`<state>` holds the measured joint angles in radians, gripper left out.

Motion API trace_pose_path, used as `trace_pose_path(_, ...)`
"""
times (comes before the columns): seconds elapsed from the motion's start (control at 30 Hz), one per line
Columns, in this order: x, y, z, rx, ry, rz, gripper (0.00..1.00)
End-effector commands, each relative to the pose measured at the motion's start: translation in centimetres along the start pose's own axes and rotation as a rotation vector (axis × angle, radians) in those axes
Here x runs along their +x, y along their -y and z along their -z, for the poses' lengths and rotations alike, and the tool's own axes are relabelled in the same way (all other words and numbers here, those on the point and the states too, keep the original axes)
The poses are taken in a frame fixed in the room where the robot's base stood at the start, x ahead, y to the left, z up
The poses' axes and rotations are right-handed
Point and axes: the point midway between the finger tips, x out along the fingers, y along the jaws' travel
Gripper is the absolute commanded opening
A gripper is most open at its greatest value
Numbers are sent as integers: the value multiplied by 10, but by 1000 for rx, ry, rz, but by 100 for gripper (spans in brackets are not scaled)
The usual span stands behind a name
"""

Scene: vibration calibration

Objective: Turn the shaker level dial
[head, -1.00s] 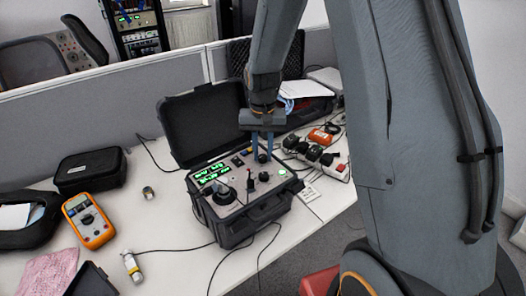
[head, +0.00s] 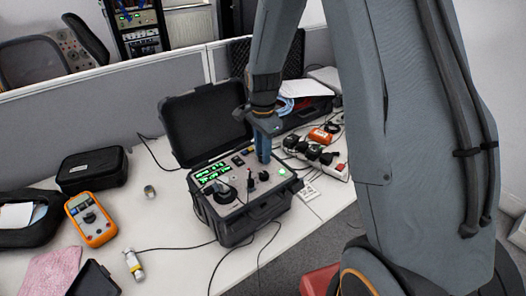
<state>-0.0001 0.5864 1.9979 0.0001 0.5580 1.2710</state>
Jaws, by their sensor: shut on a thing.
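The shaker unit (head: 240,222) is an open black case on the white desk, with its lid (head: 205,122) raised behind. Its grey panel carries green lit displays (head: 205,172), a round black shaker mount (head: 220,192), several black knobs and a lit green button (head: 282,171). My gripper (head: 263,158) reaches down from above with blue fingers, shut on a dial at the back of the panel. The fingers hide most of that dial. A black knob (head: 264,176) stands just in front of the fingers.
A power strip with plugs (head: 318,155) lies right of the case. An orange multimeter (head: 91,218), a black pouch (head: 92,168) and a small metal cylinder (head: 149,191) stand left. Cables run across the desk in front. A grey partition (head: 110,105) stands behind.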

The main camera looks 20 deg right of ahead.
Motion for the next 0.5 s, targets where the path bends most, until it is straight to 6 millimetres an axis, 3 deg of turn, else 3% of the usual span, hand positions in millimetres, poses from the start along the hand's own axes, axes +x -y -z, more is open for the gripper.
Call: trace_pose_path(0.5, -2, 2, 1, 450, -1, 5, 1)
